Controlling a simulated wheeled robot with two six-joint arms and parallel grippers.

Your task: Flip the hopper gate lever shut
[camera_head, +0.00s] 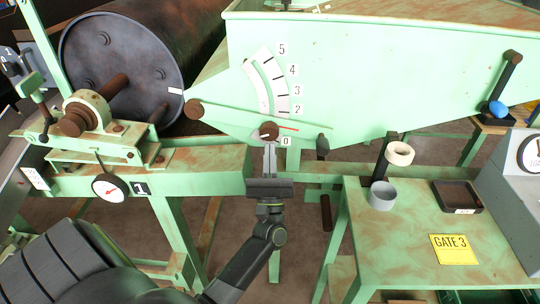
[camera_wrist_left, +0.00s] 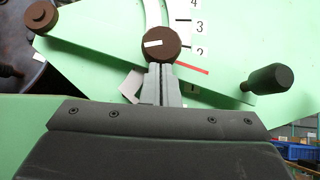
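The hopper gate lever (camera_head: 230,118) is a pale green bar that slopes down to the right from a brown pivot at its left end. It also shows in the left wrist view (camera_wrist_left: 95,48). Its black handle (camera_wrist_left: 268,78) is at the right end, and in the head view it hangs below the bar (camera_head: 322,147). A brown knob (camera_wrist_left: 160,44) with a white mark sits on the bar near the scale. My left gripper (camera_head: 269,146) points at this knob from below, its fingers together with only a thin gap. The knob hides the fingertips, so contact is unclear.
The numbered scale (camera_head: 283,104) is on the hopper (camera_head: 400,65); a red pointer lies between 2 and 0. A rusty drum (camera_head: 120,65) stands left. A green table (camera_head: 385,245) at right holds rings, a dark tray (camera_head: 457,196) and a yellow GATE 3 card (camera_head: 453,249).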

